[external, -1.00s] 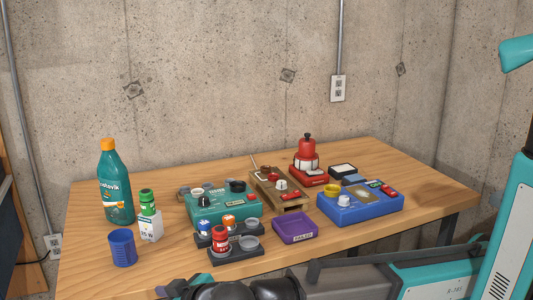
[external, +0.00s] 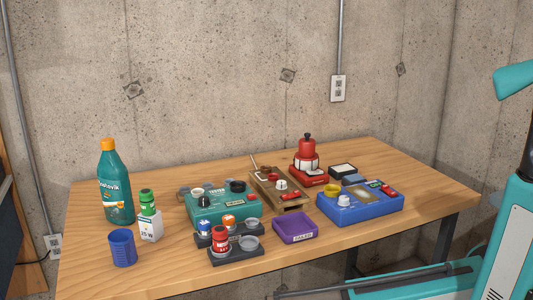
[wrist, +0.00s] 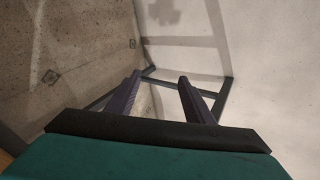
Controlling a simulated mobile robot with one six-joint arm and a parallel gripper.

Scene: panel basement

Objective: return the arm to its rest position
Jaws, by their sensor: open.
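My gripper (wrist: 155,98) shows in the wrist view with its two dark fingers spread apart and nothing between them. Beyond the fingers are a dark metal frame and the pale floor and wall. In the external view the gripper is out of the picture; only parts of my teal arm (external: 515,240) show at the right and bottom right edges. The arm is clear of the tabletop.
A wooden table (external: 340,245) carries a teal bottle (external: 115,190), a blue cup (external: 123,248), a teal tester box (external: 215,208), a purple tray (external: 295,229), a blue box (external: 360,206) and a red lantern-like item (external: 306,155). The table's front right is bare.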

